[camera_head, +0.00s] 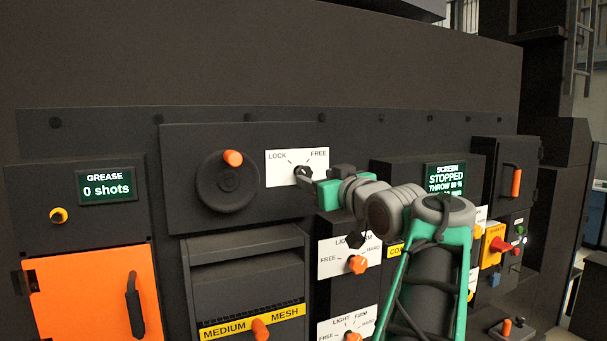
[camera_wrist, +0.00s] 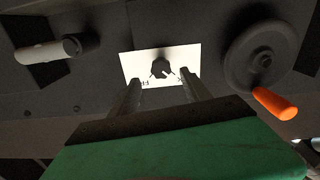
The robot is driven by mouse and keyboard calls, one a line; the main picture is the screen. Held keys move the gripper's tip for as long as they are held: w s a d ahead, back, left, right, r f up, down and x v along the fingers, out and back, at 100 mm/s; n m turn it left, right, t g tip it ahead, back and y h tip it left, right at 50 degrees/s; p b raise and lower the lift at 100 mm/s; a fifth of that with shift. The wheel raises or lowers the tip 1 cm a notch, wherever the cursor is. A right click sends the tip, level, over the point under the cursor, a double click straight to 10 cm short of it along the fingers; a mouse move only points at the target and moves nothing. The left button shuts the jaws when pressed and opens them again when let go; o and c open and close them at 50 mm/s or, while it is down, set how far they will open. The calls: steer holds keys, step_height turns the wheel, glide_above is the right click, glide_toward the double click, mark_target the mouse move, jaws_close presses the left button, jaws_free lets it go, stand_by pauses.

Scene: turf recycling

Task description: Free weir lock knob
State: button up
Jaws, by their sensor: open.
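The weir lock knob (camera_wrist: 160,67) is a small dark knob on a white plate marked LOCK and FREE (camera_head: 284,178). In the wrist view the plate is upside down, with LOCK at right and FREE at left. I cannot tell for sure which mark the knob points to. My gripper (camera_wrist: 160,77) is open, with one finger on each side of the knob's line and nothing held. Its tips are close to the plate; whether they reach around the knob is unclear. In the head view my gripper (camera_head: 307,175) hides much of the knob.
A dark handwheel (camera_head: 228,182) with an orange handle (camera_head: 232,158) is left of the plate. Below are a MEDIUM MESH box (camera_head: 251,322) and an orange LIGHT/FIRM/HARD knob (camera_head: 357,265). A screen reading STOPPED (camera_head: 444,180) is at right. In the wrist view a cylindrical part (camera_wrist: 52,50) sticks out at left.

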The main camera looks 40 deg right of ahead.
mark_target(306, 174)
steer(key=p+x, duration=0.2)
steer(key=x, duration=0.4)
steer(key=shift+w, duration=0.2)
steer(key=shift+w+d+f, duration=0.1)
steer(key=shift+w, duration=0.4)
steer(key=shift+f, duration=0.1)
jaws_close()
